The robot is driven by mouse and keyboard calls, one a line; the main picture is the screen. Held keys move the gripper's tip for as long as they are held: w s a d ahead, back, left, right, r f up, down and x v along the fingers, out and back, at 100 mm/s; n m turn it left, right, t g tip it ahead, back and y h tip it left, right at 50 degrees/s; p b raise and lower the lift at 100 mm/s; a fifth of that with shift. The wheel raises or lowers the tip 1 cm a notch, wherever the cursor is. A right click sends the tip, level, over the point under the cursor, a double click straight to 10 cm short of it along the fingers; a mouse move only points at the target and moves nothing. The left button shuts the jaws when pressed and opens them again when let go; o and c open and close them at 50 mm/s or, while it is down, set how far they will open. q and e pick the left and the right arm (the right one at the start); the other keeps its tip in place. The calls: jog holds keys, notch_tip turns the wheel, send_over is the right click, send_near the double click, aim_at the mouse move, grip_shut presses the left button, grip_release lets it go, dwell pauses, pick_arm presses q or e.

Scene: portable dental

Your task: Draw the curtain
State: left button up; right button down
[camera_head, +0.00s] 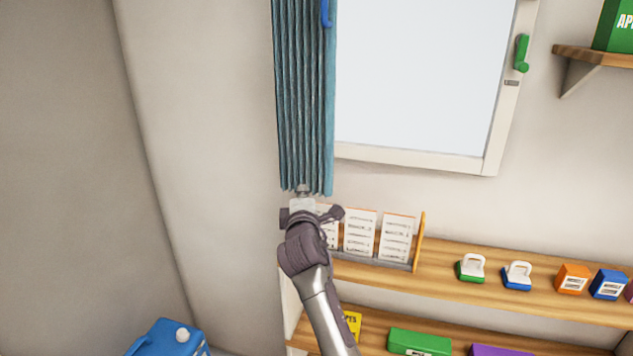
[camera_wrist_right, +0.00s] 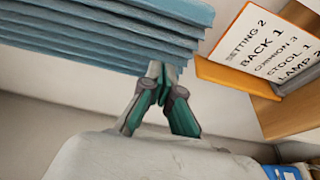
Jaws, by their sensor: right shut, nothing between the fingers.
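The teal curtain (camera_head: 303,95) hangs gathered in narrow folds at the left side of the window (camera_head: 420,75). A blue piece (camera_head: 325,12) shows at its upper right edge. My right gripper (camera_head: 303,190) is at the curtain's bottom hem. In the right wrist view the curtain (camera_wrist_right: 100,40) fills the upper left, and my right gripper (camera_wrist_right: 155,70) has its fingertips together right at the hem's edge, with no cloth seen between them. Whether the tips touch the curtain I cannot tell. My left gripper is not in view.
A wooden shelf (camera_head: 450,270) under the window holds a rack of printed cards (camera_head: 360,232), close to my right gripper, and several small boxes. A blue container (camera_head: 170,338) stands at the lower left. A green handle (camera_head: 521,53) is on the window frame. The wall left of the curtain is bare.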

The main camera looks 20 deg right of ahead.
jog(key=w+d+p, duration=0.1)
jog(key=d+p, duration=0.1)
jog(key=w+d+p, duration=0.1)
jog(key=w+d, duration=0.1)
jog(key=shift+d+p, duration=0.25)
jog(key=shift+p, duration=0.1)
jog(key=shift+w+f, duration=0.1)
dwell(0.3)
